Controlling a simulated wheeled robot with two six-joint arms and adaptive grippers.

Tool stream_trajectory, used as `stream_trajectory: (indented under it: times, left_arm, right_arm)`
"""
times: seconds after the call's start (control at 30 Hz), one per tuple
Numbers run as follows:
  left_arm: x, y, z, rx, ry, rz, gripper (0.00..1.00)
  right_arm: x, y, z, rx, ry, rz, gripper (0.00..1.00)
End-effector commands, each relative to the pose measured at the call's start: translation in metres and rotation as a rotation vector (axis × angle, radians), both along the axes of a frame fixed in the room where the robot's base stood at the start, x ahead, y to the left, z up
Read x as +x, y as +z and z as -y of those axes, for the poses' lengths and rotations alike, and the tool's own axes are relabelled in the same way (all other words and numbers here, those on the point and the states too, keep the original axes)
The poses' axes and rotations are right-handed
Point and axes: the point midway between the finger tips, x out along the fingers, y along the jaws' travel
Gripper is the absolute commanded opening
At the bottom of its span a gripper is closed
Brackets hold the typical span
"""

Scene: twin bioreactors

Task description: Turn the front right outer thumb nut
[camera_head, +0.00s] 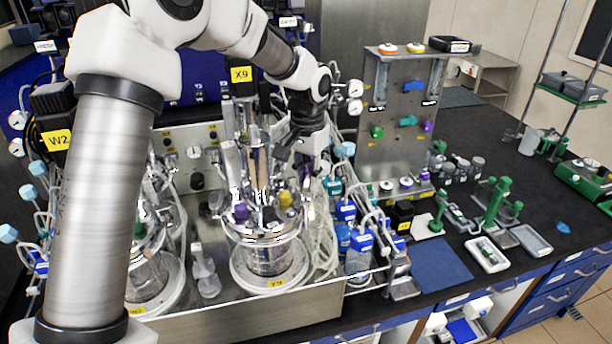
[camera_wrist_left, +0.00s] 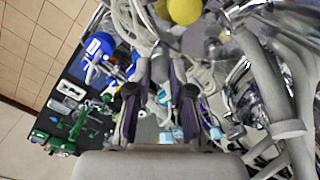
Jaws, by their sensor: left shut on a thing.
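The right bioreactor (camera_head: 268,258) is a glass vessel with a metal head plate crowded with ports, tubes, a purple cap (camera_head: 240,212) and a yellow cap (camera_head: 286,199). My left gripper (camera_head: 305,176) reaches down at the right side of this head plate, just right of the yellow cap. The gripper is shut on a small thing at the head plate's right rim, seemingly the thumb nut. My right gripper is not in view.
The left bioreactor (camera_head: 150,275) stands partly behind my left arm. Looped clear tubing (camera_head: 325,235) and blue-capped bottles (camera_head: 360,243) crowd the gripper's right side. A metal panel (camera_head: 395,125) stands behind.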

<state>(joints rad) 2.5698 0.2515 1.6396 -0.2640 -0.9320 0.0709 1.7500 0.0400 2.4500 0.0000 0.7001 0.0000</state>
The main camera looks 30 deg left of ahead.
Motion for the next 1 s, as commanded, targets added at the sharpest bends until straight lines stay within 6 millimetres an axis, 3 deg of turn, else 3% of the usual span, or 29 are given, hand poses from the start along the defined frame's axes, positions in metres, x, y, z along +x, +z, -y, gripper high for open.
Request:
stream_trajectory:
  times: [0.37, 0.9, 0.93, 0.97, 1.0]
  left_arm:
    - [-0.0007, -0.0031, 0.0016, -0.001, -0.175, -0.004, 0.00]
    - [-0.0009, -0.0031, 0.0019, -0.001, -0.200, -0.004, 0.00]
    - [-0.0009, -0.0031, 0.0019, -0.001, -0.200, -0.004, 0.31]
    - [-0.0009, -0.0030, 0.0018, -0.001, -0.200, -0.004, 0.42]
    - [-0.0008, -0.0028, 0.0018, -0.001, -0.200, -0.004, 0.46]
  right_arm:
    - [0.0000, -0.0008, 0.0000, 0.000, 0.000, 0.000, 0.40]
    - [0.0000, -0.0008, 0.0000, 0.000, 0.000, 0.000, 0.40]
    - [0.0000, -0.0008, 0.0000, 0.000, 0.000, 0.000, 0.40]
    - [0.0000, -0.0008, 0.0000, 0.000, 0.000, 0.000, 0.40]
    - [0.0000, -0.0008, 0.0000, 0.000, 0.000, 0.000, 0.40]
